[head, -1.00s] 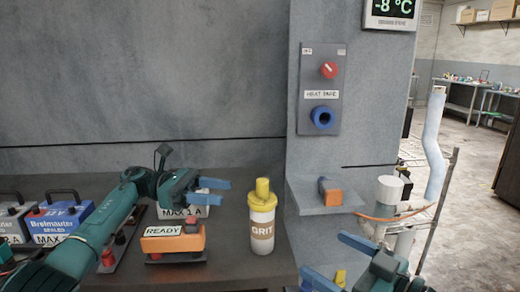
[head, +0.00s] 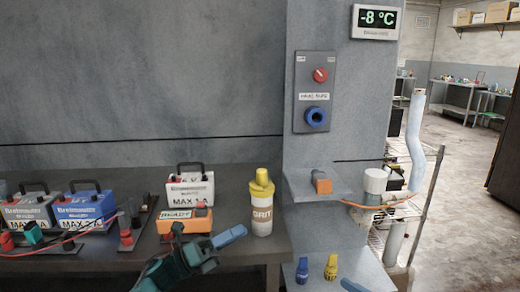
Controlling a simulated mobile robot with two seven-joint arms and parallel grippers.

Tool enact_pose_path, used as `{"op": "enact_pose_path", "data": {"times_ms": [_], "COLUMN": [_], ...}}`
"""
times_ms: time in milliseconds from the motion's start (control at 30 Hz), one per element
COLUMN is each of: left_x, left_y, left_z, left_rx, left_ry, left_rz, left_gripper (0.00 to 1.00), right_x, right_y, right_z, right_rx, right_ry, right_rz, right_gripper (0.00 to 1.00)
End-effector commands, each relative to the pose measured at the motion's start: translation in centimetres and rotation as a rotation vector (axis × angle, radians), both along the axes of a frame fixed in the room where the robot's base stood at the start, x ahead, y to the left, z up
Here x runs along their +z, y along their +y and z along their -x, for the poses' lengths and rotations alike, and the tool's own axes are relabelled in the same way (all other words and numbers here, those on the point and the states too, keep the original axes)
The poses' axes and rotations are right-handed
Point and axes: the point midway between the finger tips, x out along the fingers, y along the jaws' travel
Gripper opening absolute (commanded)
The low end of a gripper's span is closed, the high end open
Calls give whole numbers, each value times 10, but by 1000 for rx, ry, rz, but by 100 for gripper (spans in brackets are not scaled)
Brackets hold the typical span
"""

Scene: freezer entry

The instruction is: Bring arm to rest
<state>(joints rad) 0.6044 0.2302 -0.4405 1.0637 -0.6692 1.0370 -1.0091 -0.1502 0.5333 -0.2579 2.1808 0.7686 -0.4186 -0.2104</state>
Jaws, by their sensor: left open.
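My left arm comes in from the bottom, and its gripper (head: 228,240) with blue fingers is open and empty. It is in front of the orange READY box (head: 180,244) and left of the GRIT bottle's base. Of my right gripper (head: 354,286), only a blue finger shows at the bottom edge; the rest is out of frame, so its opening cannot be seen.
A bench (head: 130,260) holds grey, blue and white battery boxes (head: 190,190) and a yellow-capped GRIT bottle (head: 262,212). A pillar carries a switch panel (head: 314,95) and a small shelf (head: 335,190). Blue (head: 302,270) and yellow (head: 331,267) items stand lower down.

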Motion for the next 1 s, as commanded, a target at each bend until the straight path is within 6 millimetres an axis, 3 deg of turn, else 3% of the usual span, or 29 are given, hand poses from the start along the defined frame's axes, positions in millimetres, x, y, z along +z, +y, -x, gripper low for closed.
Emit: {"op": "enact_pose_path", "data": {"times_ms": [267,367,500,600,700,800,1000], "left_x": [-87,-122,-168,-191,-204,-211,-214], "left_y": [29,46,66,76,82,84,85], "left_z": [57,91,155,203,243,270,283], "left_rx": [212,288,401,481,551,597,622], "left_ry": [818,1113,1515,1753,1929,2038,2090], "left_rz": [499,695,978,1162,1305,1398,1443], "left_gripper": [48,48,48,48,48,48,48], "right_x": [-72,-96,-127,-144,-157,-165,-169], "right_y": [-4,-5,-6,-6,-7,-7,-7], "right_z": [37,55,85,106,123,134,139], "right_rx": [-135,-179,-234,-265,-288,-300,-306], "right_ry": [155,211,289,338,374,396,407], "right_rz": [60,90,138,171,199,217,227], "right_gripper": [100,100,100,100,100,100,100]}}
